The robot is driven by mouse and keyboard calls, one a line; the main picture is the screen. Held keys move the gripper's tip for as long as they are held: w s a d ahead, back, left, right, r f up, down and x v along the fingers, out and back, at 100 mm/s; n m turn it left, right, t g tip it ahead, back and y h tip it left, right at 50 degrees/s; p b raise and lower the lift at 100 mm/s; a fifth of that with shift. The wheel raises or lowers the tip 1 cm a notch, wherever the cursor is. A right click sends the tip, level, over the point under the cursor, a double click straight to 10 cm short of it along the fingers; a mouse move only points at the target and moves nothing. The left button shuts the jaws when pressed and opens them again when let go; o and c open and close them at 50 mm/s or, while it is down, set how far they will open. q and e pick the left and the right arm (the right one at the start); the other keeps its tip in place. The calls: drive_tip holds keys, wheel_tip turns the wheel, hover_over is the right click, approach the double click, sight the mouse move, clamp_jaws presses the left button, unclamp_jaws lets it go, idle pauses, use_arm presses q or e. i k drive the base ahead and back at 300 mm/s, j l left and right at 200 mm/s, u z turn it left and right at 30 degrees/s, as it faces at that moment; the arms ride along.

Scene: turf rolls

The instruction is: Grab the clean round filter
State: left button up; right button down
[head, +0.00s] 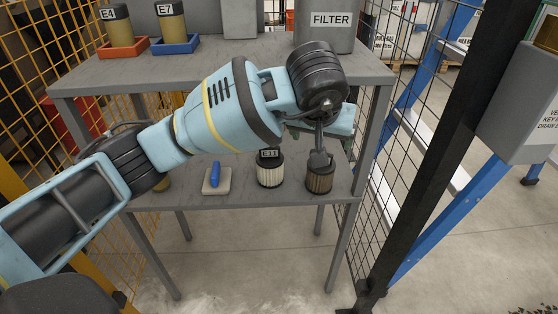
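A clean-looking round filter (270,174) with whitish pleats and a dark tag reading E11 stands upright on the lower shelf (240,198). A brown, dirty-looking round filter (320,181) stands to its right. My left arm comes in from the left and bends down over the shelf. My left gripper (319,157) points down at the top of the brown filter, right of the clean one. Its fingers are small and partly hidden by the wrist, so I cannot tell whether they touch or grip the brown filter. My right gripper is not in view.
A blue-handled tool (215,175) on a pale block stands left of the filters. The upper shelf (150,72) holds canisters tagged E4 (116,30) and E7 (172,25) in trays and a grey FILTER box (326,36). Mesh fencing (388,165) is close on the right.

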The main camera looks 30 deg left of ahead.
sight(270, 160)
drive_tip(key=k+l, duration=0.15)
drive_tip(key=l, duration=0.15)
drive_tip(key=k+l, duration=0.1)
drive_tip(key=l, duration=0.25)
drive_tip(key=k+l, duration=0.15)
drive_tip(key=l, duration=0.15)
drive_tip(key=k+l, duration=0.15)
drive_tip(key=l, duration=0.15)
